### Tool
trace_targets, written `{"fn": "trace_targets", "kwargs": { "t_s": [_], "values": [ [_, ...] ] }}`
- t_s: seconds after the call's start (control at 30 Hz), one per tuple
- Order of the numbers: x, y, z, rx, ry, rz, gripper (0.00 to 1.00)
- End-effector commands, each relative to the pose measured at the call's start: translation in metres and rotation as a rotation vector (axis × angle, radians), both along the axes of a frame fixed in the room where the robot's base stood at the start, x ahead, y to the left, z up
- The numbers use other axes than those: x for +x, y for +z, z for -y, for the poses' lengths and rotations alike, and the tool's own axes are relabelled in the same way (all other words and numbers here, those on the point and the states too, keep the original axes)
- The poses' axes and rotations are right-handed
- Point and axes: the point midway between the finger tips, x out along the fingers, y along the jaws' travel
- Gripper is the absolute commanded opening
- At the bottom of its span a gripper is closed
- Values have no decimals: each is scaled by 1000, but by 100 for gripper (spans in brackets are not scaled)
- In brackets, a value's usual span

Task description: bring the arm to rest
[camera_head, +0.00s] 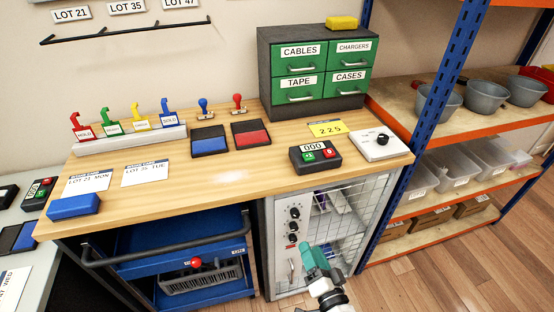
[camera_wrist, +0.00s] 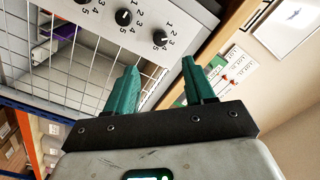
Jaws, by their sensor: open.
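My gripper (camera_head: 315,262) is low in front of the grey cabinet (camera_head: 284,235) under the wooden bench, near its right part, in the head view. In the wrist view my gripper (camera_wrist: 164,82) has two teal fingers standing apart, with nothing between them. Behind the fingers the wrist view shows the cabinet's wire-grid door and its panel of black dials (camera_wrist: 124,17). I cannot tell how close the fingertips are to the cabinet front.
The wooden bench top (camera_head: 240,178) carries a counter box (camera_head: 315,156), stamp pads, cards and a green drawer unit (camera_head: 312,75). A blue cart (camera_head: 170,255) stands left of the cabinet. A blue-and-orange shelf rack (camera_head: 420,150) stands right. Wooden floor (camera_head: 440,275) is clear at lower right.

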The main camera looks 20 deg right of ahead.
Motion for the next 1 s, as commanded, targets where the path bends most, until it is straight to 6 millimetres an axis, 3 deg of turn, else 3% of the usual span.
{"fn": "trace_targets", "kwargs": {
  "t_s": [0.27,0.47,0.77,1.0],
  "values": [
    [-4,-2,-9,-58,73,-67,54],
    [-28,-13,-23,-236,260,-283,54],
    [-107,-33,-1,-514,469,-712,54],
    [-197,-26,44,-661,550,-1104,54]
  ]
}}
